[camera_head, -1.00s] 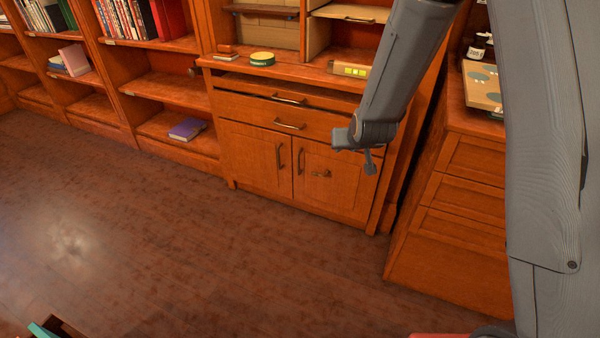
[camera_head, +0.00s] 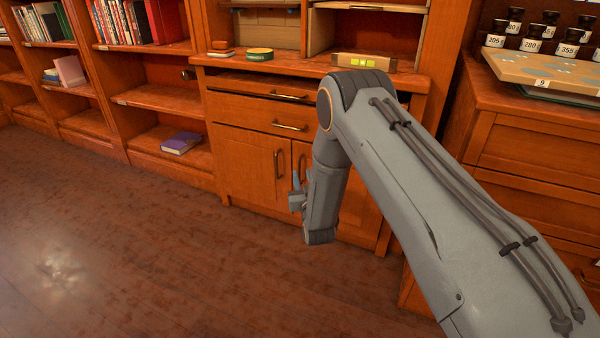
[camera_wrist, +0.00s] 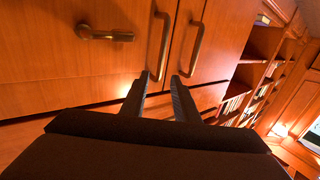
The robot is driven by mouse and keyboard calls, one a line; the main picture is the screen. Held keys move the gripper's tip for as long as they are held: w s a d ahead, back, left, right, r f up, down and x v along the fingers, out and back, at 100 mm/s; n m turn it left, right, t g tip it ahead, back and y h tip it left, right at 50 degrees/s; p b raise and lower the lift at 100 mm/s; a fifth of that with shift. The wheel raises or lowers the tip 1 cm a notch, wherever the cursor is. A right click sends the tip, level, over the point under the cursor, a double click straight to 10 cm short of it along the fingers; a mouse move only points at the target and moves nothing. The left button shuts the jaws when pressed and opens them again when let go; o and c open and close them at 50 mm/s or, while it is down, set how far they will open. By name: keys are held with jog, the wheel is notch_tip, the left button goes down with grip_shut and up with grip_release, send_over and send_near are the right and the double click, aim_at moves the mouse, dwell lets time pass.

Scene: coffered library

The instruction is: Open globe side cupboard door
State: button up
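The wooden cupboard has a left door (camera_head: 245,160) and a right door (camera_head: 358,210), both looking shut. Nothing marks which is the globe side. The left door has a bar handle (camera_head: 278,165); my arm hides much of the right door. The wrist view appears upside down. It shows the bar handle (camera_wrist: 159,42) of the door with a small latch-like knob (camera_wrist: 103,34), and the other door's handle (camera_wrist: 197,47). My gripper (camera_wrist: 160,79) is open, its fingertips in line with either side of the first handle's end. I cannot tell whether they reach around it. The gripper (camera_head: 297,190) is near the door fronts.
Drawers with bar handles (camera_head: 289,127) sit above the doors. Bookshelves (camera_head: 165,95) stand to the left, with a purple book (camera_head: 181,143) low down. A drawer unit (camera_head: 530,150) stands close on the right. The floor (camera_head: 130,250) in front is clear.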

aim_at(299, 166)
jog(key=shift+b+x, duration=0.85)
jog(key=shift+x, duration=1.95)
grip_shut()
